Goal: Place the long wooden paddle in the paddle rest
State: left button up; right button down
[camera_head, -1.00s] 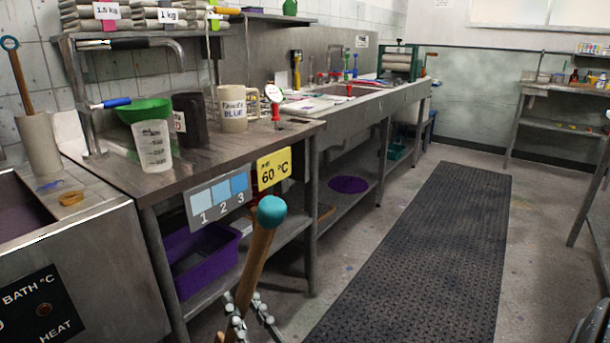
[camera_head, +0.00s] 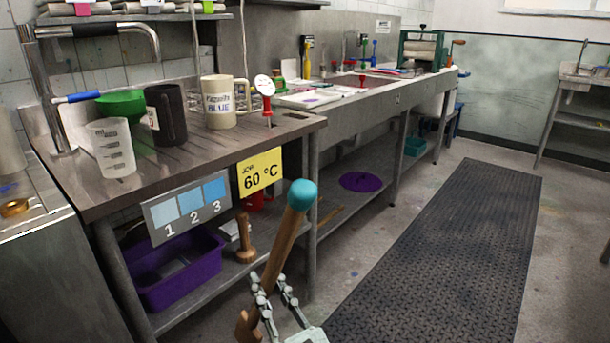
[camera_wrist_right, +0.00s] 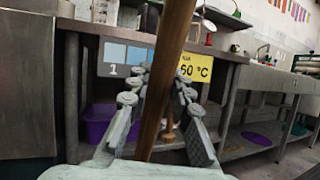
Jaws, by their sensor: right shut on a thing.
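The long wooden paddle (camera_head: 285,248) has a brown shaft and a teal rounded end. My right gripper (camera_head: 273,290) is shut around its shaft, with the teal end up and the shaft tilted. In the right wrist view the shaft (camera_wrist_right: 170,60) runs between the fingers (camera_wrist_right: 158,88), and its teal end is out of frame. A pale cylindrical holder (camera_head: 9,150) shows only in part at the left edge; I cannot tell whether it is the paddle rest. My left gripper is not in view.
A steel bench (camera_head: 75,190) stands left of the paddle, with a beaker (camera_head: 112,150), dark jug (camera_head: 166,115) and cream mug (camera_head: 219,108) on top. A purple tub (camera_head: 175,270) is on its lower shelf. A black mat (camera_head: 450,250) covers clear floor at right.

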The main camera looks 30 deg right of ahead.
aim_at(296, 178)
jog(key=i+l, duration=0.15)
jog(key=l, duration=0.2)
jog(key=i+l, duration=0.1)
jog(key=l, duration=0.25)
jog(key=i+l, duration=0.15)
jog(key=l, duration=0.2)
jog(key=i+l, duration=0.15)
jog(key=l, duration=0.2)
jog(key=i+l, duration=0.1)
jog(key=l, duration=0.3)
